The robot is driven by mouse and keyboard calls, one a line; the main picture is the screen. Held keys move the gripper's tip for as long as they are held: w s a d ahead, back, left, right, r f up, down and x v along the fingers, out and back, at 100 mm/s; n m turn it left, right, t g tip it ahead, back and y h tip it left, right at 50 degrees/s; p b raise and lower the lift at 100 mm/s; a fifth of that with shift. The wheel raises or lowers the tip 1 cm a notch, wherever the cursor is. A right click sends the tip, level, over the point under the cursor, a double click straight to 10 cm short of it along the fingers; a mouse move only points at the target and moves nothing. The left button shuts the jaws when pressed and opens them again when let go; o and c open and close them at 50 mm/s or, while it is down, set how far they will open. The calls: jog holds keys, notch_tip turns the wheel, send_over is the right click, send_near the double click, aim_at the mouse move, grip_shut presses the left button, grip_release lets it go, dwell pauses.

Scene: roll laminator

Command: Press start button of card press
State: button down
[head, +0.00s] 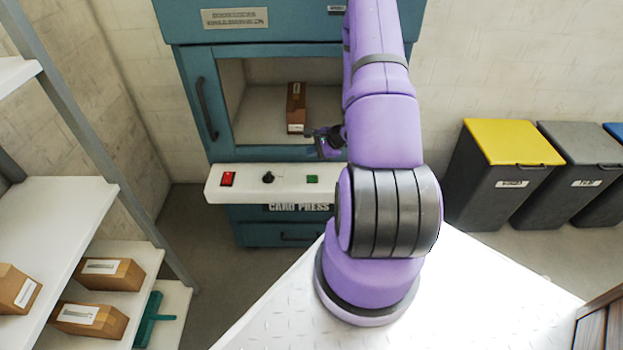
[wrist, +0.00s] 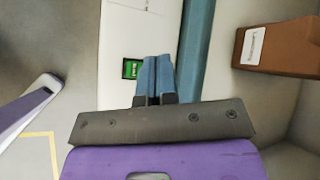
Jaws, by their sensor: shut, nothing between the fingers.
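The card press (head: 190,60) is a teal cabinet with an open front chamber and a white control ledge (head: 240,190) below it. On the ledge are a red switch (head: 228,179), a black knob (head: 267,178) and a green button (head: 312,179). The green button also shows in the wrist view (wrist: 131,69), just left of my fingertips. My gripper (head: 318,135) is in front of the chamber, above the ledge near the green button. In the wrist view my gripper (wrist: 156,62) has its blue fingers together with nothing between them. I cannot tell the exact height of the tips over the ledge.
A brown box (head: 296,105) stands inside the chamber and shows in the wrist view (wrist: 277,47). The chamber's door handle (head: 206,108) is at its left. A shelf (head: 75,215) with boxes stands at left. Bins (head: 508,170) stand at right.

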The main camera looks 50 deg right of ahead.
aim_at(312, 179)
jog(key=shift+f, duration=4.35)
jog(key=shift+f, duration=0.15)
jog(key=shift+f, duration=0.25)
